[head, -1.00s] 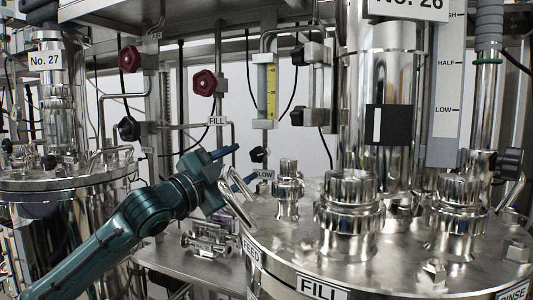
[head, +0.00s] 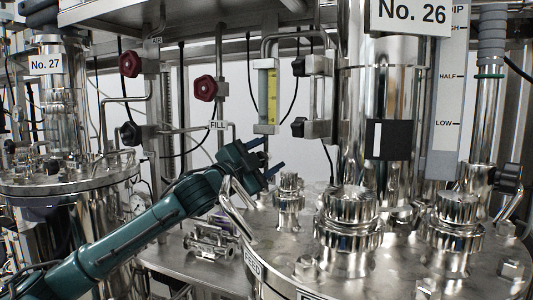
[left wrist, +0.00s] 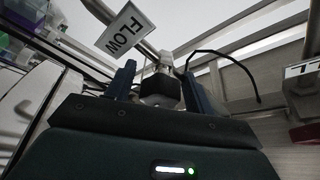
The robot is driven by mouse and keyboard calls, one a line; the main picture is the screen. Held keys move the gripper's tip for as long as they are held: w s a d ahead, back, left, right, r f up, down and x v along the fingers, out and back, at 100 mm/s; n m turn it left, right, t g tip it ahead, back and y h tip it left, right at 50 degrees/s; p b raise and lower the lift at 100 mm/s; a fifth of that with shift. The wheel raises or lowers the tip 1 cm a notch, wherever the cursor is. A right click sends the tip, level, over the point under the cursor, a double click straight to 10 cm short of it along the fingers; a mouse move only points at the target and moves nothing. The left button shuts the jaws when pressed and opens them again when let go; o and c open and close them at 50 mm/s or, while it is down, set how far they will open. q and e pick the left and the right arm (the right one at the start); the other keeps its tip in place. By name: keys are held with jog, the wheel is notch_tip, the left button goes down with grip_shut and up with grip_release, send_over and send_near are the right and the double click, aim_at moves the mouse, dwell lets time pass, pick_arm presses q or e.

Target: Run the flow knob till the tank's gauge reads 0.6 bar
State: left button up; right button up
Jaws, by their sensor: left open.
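My left gripper (head: 273,156) is open in the head view, in front of the spot below the yellow-scaled tube. In the left wrist view a dark knob (left wrist: 160,88) under a FLOW label (left wrist: 126,30) shows between the two open fingers (left wrist: 159,86). I cannot tell whether the fingers touch it. In the head view the gripper hides the knob and its label. My right gripper is not in view.
The steel tank lid with fittings (head: 290,260) stands close right of my gripper, with a bent handle (head: 238,200) near my wrist. Red handwheels (head: 205,90) and a FILL label (head: 217,125) are behind. Tank No. 27 (head: 45,65) is at the left.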

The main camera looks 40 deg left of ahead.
pick_arm(q)
jog(key=c, duration=1)
jog(key=shift+o, duration=0.2)
jog(key=shift+d+f+m+g+h+p, duration=0.15)
jog(key=shift+m+g, duration=0.1)
jog(key=shift+m, duration=0.5)
jog(key=shift+a+m+g+h+p, duration=0.1)
jog(key=shift+m+g+h+p, duration=0.1)
jog(key=shift+m, duration=0.6)
jog(key=shift+d+f+m+g+h+p, duration=0.15)
jog(key=shift+m+g, duration=0.1)
jog(key=shift+m, duration=0.5)
jog(key=shift+a+r, duration=0.1)
jog(key=o, duration=1)
jog(key=shift+c, duration=0.2)
jog(key=shift+s+f+b, duration=0.25)
jog(key=shift+s+b, duration=0.15)
jog(key=shift+s, duration=0.3)
jog(key=s, duration=1.1)
jog(key=shift+s+a+f, duration=0.3)
jog(key=shift+a+f, duration=0.1)
jog(key=shift+a, duration=0.05)
